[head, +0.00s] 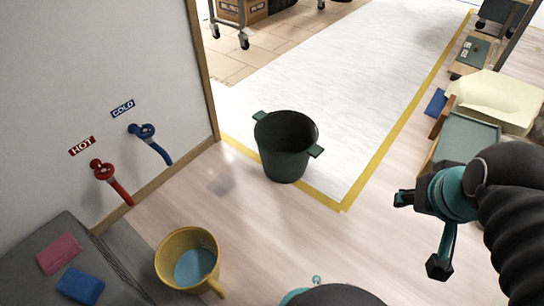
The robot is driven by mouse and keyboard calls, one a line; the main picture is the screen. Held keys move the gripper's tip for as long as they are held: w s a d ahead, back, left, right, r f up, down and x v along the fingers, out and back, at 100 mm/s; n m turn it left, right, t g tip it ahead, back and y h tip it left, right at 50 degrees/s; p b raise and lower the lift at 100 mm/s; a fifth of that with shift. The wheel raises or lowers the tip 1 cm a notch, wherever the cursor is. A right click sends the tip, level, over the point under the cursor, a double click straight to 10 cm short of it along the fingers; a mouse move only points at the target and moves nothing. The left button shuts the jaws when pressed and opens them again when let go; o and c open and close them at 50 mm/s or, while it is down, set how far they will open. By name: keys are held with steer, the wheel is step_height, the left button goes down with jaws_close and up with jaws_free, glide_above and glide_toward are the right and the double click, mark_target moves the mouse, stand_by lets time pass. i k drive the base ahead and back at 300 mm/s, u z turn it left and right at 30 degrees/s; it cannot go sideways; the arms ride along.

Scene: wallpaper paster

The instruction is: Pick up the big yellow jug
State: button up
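The big yellow jug (163,262) stands upright on the floor at the lower left in the head view. It looks wide-mouthed, with blue liquid inside and a handle or spout at its lower right. My gripper (420,232) is at the right side of the view, far to the right of the jug. Its two dark-tipped fingers are spread apart with nothing between them, so it is open and empty.
A dark green bucket (284,160) with side handles stands on a white, yellow-edged floor area. Red hot (103,170) and blue cold (142,131) taps are on the left wall. A grey ledge (95,262) holds pink and blue sponges. Boards and a cream block (500,98) are at right.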

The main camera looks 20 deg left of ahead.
mark_target(186, 260)
steer(key=u, duration=0.75)
steer(key=i, duration=1)
steer(key=k, duration=1)
steer(key=z, duration=1.05)
steer(key=i, duration=1)
steer(key=u, duration=3.55)
steer(key=i, duration=0.5)
steer(key=z, duration=0.05)
